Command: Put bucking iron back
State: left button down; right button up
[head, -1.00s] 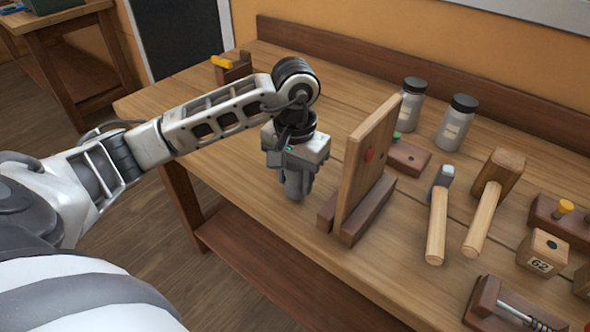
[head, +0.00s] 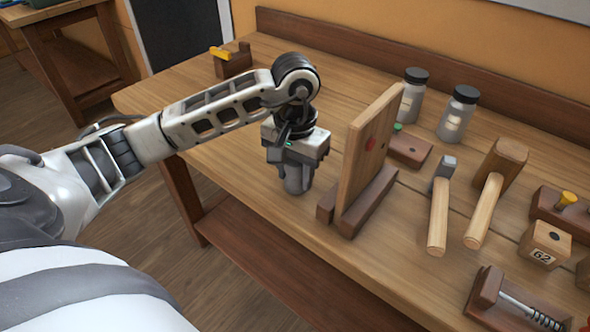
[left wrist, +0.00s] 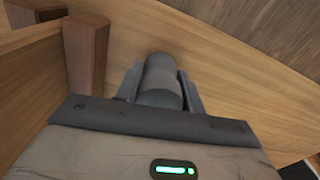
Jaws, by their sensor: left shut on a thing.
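My left gripper (head: 293,188) is low over the workbench, left of the upright wooden board. It is shut on a grey, rounded metal piece, which looks like the bucking iron (left wrist: 160,80); this sits between the two fingers in the left wrist view. In the head view the gripper mostly hides the iron, and I cannot tell whether it touches the bench top. My right gripper is not in view.
Right of the board lie a small block with a green knob (head: 410,150), a hammer (head: 440,205) and a mallet (head: 488,200). Two jars (head: 458,115) stand behind.

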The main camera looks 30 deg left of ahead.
pick_arm(q)
jog(key=shift+f, duration=0.1)
jog(key=c, duration=0.8)
grip_release()
jog(key=shift+f, duration=0.15)
notch_tip(320, 180, up, 16)
jog(key=shift+p, duration=0.4)
jog(key=shift+s, duration=0.1)
